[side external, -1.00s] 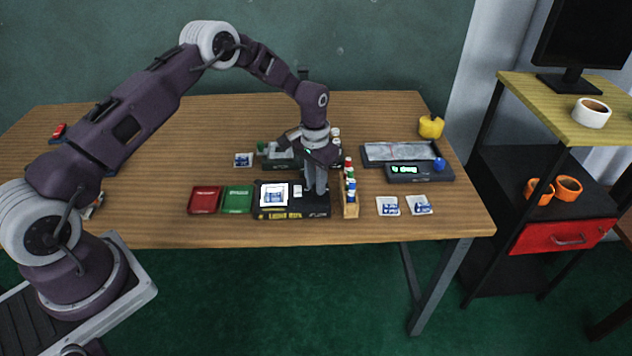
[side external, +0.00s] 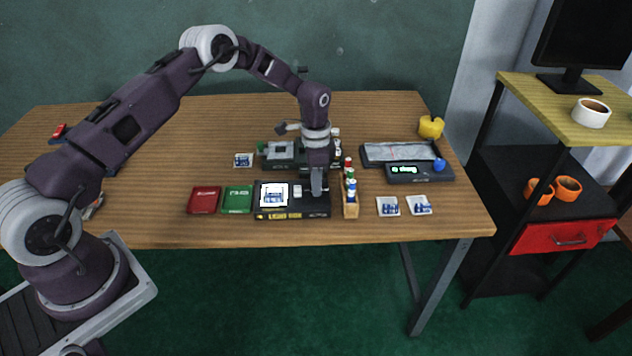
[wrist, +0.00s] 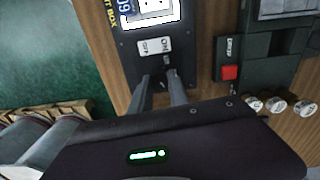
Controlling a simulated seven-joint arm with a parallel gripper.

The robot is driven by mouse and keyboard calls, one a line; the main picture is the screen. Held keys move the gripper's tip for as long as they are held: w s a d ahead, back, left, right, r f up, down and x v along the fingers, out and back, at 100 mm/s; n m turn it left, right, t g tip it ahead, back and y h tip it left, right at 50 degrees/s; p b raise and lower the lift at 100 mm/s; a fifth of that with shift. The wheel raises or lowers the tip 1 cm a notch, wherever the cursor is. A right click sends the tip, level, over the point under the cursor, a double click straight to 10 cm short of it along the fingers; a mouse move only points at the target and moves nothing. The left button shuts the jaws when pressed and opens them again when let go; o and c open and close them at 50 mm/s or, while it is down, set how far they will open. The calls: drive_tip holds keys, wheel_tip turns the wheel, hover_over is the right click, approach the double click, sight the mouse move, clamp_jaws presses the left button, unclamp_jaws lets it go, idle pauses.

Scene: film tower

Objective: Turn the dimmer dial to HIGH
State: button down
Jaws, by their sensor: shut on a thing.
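The black light box (side external: 291,212) lies near the table's front edge, with a lit white panel (side external: 274,194) carrying a picture on its left part. A white rocker switch (wrist: 154,46) sits between the panel and my gripper. My gripper (side external: 318,195) points down at the right part of the box. In the wrist view its two fingers (wrist: 159,80) reach down to the box top, a small gap apart. They are shut on the dimmer dial, which they hide almost wholly. The dial's pointer and its setting cannot be read.
A wooden rack (side external: 351,208) of small coloured-top bottles stands close on the right. A grey-green device (side external: 285,150) is just behind. Red (side external: 204,200) and green (side external: 238,199) boxes lie left; picture cards (side external: 388,206) lie right of the rack.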

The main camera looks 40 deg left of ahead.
drive_tip(key=shift+w+r, duration=0.1)
idle(0.5)
drive_tip(key=c, duration=1.3)
unclamp_jaws()
drive_tip(key=shift+o, duration=0.2)
wheel_tip(320, 180, up, 8)
drive_tip(key=shift+f, duration=0.2)
drive_tip(key=s+d+r+n+t, duration=0.1)
drive_tip(key=s+r, duration=0.4)
drive_tip(key=r, duration=0.3)
drive_tip(key=s+d+r+n+t+y, duration=0.1)
drive_tip(key=s+r, duration=0.4)
drive_tip(key=r, duration=0.3)
drive_tip(key=s+d+r+n+t, duration=0.1)
drive_tip(key=s+r, duration=0.4)
drive_tip(key=r, duration=0.3)
drive_tip(key=s+d+n+t, duration=0.2)
drive_tip(key=s+n, duration=0.3)
drive_tip(key=s, duration=1.6)
drive_tip(key=shift+s+d+r+t+h, duration=0.15)
drive_tip(key=shift+s+r+t+h, duration=0.15)
drive_tip(key=shift+r+t+h, duration=0.1)
